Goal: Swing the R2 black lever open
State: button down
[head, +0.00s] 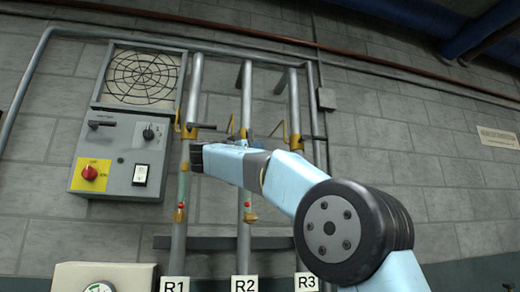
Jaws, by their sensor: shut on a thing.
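The R2 pipe (246,95) is the middle one of three upright grey pipes on the wall, above the R2 label (245,284). Its yellow valve handle (231,125) shows just above my arm. The R2 black lever is hidden behind my arm, which crosses the pipes from the right at valve height. My gripper (197,158) is the dark end of the arm, in front of the R1 pipe and left of R2. It is shut, apparently on the R2 black lever, but its fingertips and the hold are not clear.
The R1 black lever (203,126) sticks out right from its valve. The R3 lever (313,137) does likewise. A grey control box (122,150) with a red knob hangs left under a fan grille (141,76). A pale device (105,277) stands below.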

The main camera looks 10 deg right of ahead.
jog(key=shift+r, duration=0.1)
jog(key=c, duration=1)
grip_release()
jog(key=shift+w, duration=0.25)
jog(key=shift+c, duration=0.2)
jog(key=shift+s, duration=0.1)
jog(key=v, duration=1.4)
jog(key=shift+d, duration=0.1)
